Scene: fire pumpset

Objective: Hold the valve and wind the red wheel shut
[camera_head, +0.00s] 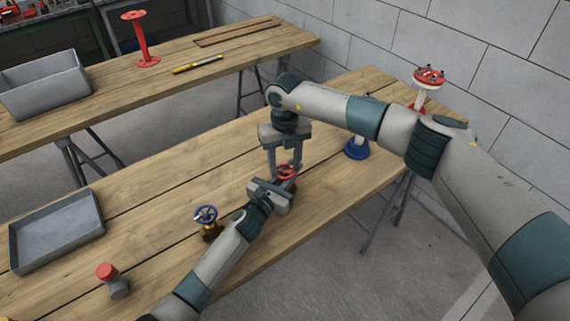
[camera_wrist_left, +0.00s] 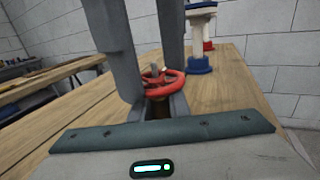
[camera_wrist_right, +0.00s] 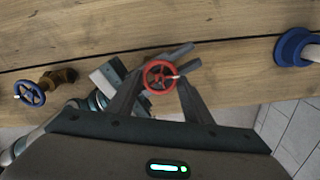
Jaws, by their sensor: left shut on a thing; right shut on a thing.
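The red wheel (camera_head: 286,171) sits on top of a valve on the near bench and lies about level. It also shows in the left wrist view (camera_wrist_left: 163,82) and from above in the right wrist view (camera_wrist_right: 160,77). My right gripper (camera_head: 286,172) comes down from above and is shut on the red wheel, with a finger at each side of it. My left gripper (camera_head: 282,188) comes in low from the near side and is shut on the valve under the wheel. The valve body is mostly hidden by the fingers and the wheel.
A brass valve with a blue wheel (camera_head: 206,215) stands to the left. A grey tray (camera_head: 100,225) and a red-capped grey fitting (camera_head: 113,279) lie farther left. A blue-footed white pipe piece (camera_head: 356,150) and a red-flanged one (camera_head: 426,80) stand behind my right arm.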

